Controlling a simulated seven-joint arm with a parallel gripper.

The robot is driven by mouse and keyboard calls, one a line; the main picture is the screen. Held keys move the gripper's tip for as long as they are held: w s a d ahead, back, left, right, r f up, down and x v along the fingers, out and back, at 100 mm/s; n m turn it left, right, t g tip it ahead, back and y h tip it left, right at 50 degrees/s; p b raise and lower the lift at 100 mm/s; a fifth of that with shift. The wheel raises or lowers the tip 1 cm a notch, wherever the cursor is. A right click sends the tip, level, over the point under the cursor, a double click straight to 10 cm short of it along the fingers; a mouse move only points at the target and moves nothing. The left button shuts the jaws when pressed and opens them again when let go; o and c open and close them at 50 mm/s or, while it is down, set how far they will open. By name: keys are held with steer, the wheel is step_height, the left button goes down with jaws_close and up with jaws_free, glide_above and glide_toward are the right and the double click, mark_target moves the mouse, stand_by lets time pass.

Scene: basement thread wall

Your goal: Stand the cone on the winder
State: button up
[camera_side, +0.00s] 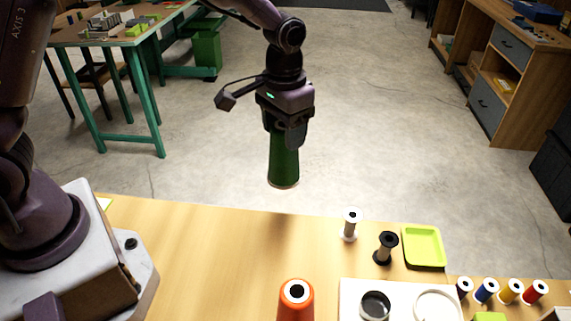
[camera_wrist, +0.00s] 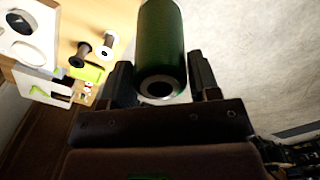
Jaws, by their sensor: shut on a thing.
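A dark green cone (camera_side: 284,163) hangs upright in my gripper (camera_side: 287,135), which is shut on its upper part. In the side view its lower end is in the air, with nothing touching it. In the wrist view the cone (camera_wrist: 162,45) sits between the two fingers (camera_wrist: 160,80), its near end showing a pale rim and dark hole. A white unit that looks like the winder (camera_side: 352,295) stands at the bottom of the side view, with a dark round seat and a white ring on top. It also shows at the wrist view's upper left (camera_wrist: 38,48).
An orange cone (camera_side: 296,306) stands left of the white unit. A white spool (camera_side: 350,226), a black spool (camera_side: 386,248) and a lime tray (camera_side: 424,246) stand behind it. Several small coloured spools (camera_side: 510,291) line the right. The wooden table (camera_side: 200,250) is clear at left.

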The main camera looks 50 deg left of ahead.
steer(key=w+d+n, duration=0.1)
steer(key=w+d, duration=0.4)
steer(key=d, duration=0.3)
steer(key=w+d, duration=0.5)
steer(key=d, duration=0.3)
steer(key=s+d+f+n, duration=0.1)
steer(key=s+d, duration=0.2)
steer(key=d, duration=0.6)
steer(key=s+d+f+n, duration=0.1)
steer(key=s+d+f, duration=0.1)
steer(key=d, duration=0.8)
steer(key=shift+s+d, duration=0.15)
steer(key=shift+s, duration=0.3)
steer(key=shift+f, duration=0.2)
steer(key=shift+f, duration=1.5)
